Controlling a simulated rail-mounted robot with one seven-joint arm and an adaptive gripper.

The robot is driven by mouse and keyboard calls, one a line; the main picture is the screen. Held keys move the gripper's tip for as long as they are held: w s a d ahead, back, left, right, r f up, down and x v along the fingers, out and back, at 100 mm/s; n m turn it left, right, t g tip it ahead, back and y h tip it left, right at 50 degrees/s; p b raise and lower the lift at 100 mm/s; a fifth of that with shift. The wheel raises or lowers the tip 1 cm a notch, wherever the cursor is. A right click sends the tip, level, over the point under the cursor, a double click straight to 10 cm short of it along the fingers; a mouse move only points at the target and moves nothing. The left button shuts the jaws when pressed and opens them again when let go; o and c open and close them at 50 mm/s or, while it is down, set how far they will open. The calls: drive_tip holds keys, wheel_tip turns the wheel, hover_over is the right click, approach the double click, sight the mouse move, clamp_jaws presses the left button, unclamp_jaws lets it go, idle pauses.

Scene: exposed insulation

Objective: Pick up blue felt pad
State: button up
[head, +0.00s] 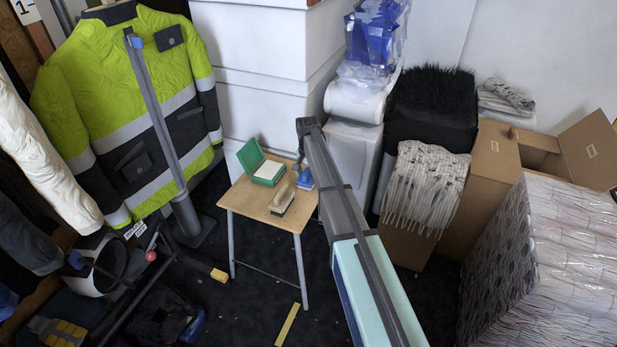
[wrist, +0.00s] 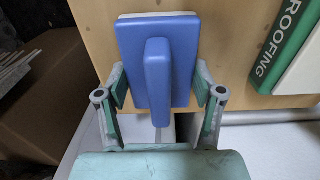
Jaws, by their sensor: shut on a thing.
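The blue felt pad (wrist: 130,60) is a blue block with a raised blue handle and a pale layer at its far edge. My gripper (wrist: 160,85) has one finger on each side of it, closed against its sides. In the wrist view the pad is over the wooden table top; I cannot tell whether it touches it. In the head view the pad (head: 306,179) is at the table's right back corner, partly hidden by my arm.
The small wooden table (head: 245,204) also holds an open green box (head: 250,154) with a white block and a wood-based hand tool (head: 281,201). A cardboard box (head: 510,170) and wrapped bundles (head: 560,260) stand right. A hi-vis jacket (head: 120,100) hangs left.

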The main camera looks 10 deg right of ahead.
wheel_tip(320, 180, up, 20)
drive_tip(key=p, duration=0.2)
idle(0.4)
drive_tip(key=o, duration=0.4)
drive_tip(key=shift+c, duration=1.3)
